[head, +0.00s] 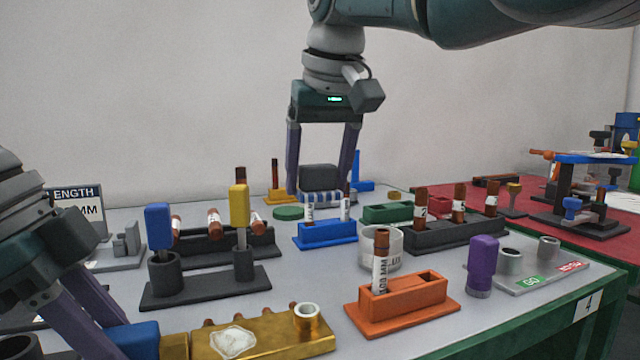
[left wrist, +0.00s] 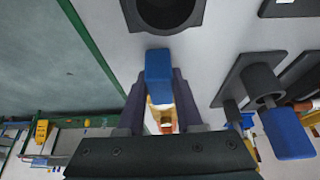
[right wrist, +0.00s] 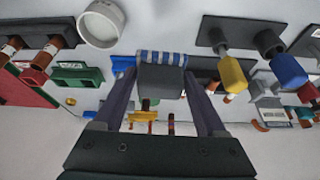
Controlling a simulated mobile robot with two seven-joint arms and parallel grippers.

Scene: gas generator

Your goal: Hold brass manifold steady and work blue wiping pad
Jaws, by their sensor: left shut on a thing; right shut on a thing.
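The brass manifold (head: 275,338) lies at the front edge of the table in the head view. It has a white smear (head: 233,342) on top, short brown stubs along its back and a pale ring at its right end. My left gripper (left wrist: 158,88) is shut on a blue block (head: 133,340) at the manifold's left end; its fingertips are partly hidden in the head view. The wiping pad (head: 320,197) is a grey block with a blue-and-white striped face. My right gripper (head: 319,182) is shut on its grey block, at the back, well away from the manifold.
A blue rack (head: 325,235) with vials stands just in front of the pad. A dark stand (head: 205,285) with blue- and yellow-handled tools stands behind the manifold. An orange holder (head: 405,310) and a purple-topped tool (head: 483,255) are to the right. A glass beaker (head: 380,262) stands mid-table.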

